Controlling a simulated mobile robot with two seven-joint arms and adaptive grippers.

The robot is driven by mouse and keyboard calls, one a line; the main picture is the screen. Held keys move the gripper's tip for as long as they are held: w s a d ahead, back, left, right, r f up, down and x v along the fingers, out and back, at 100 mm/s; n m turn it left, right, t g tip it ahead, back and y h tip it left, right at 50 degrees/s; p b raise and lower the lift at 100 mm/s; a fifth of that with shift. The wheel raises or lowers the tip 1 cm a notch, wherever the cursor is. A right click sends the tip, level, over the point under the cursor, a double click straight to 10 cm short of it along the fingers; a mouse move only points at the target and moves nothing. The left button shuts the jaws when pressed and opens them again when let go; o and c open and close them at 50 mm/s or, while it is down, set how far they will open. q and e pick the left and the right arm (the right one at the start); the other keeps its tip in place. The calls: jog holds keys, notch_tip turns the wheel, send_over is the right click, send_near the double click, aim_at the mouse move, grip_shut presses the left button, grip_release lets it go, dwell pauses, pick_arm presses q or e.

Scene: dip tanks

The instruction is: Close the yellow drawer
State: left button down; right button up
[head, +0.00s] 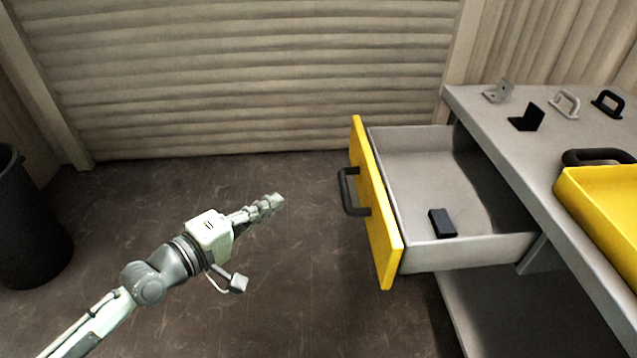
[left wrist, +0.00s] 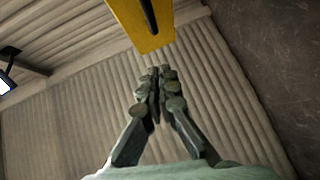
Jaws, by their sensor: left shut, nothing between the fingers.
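The yellow drawer (head: 375,202) stands pulled out to the left from under the grey workbench. Its yellow front carries a dark handle (head: 347,192). The drawer's grey tray holds a small black block (head: 441,223). My left gripper (head: 277,200) is shut and empty, to the left of the drawer front and apart from the handle. In the left wrist view the shut fingers (left wrist: 160,72) point toward the yellow drawer front (left wrist: 155,38), which shows at the top with part of its dark handle. My right gripper is not in view.
The grey workbench (head: 540,180) at the right bears brackets, handles and a yellow tray (head: 590,176) with a dark handle. A black bin (head: 30,225) stands at the far left. A ribbed wall (head: 250,75) closes the back. The floor between bin and drawer is clear.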

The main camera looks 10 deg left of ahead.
pick_arm(q)
jog(key=s+d+p+x, duration=0.1)
jog(key=d+x, duration=0.1)
jog(key=x, duration=1)
jog(key=shift+w+d, duration=0.15)
jog(key=shift+d, duration=0.2)
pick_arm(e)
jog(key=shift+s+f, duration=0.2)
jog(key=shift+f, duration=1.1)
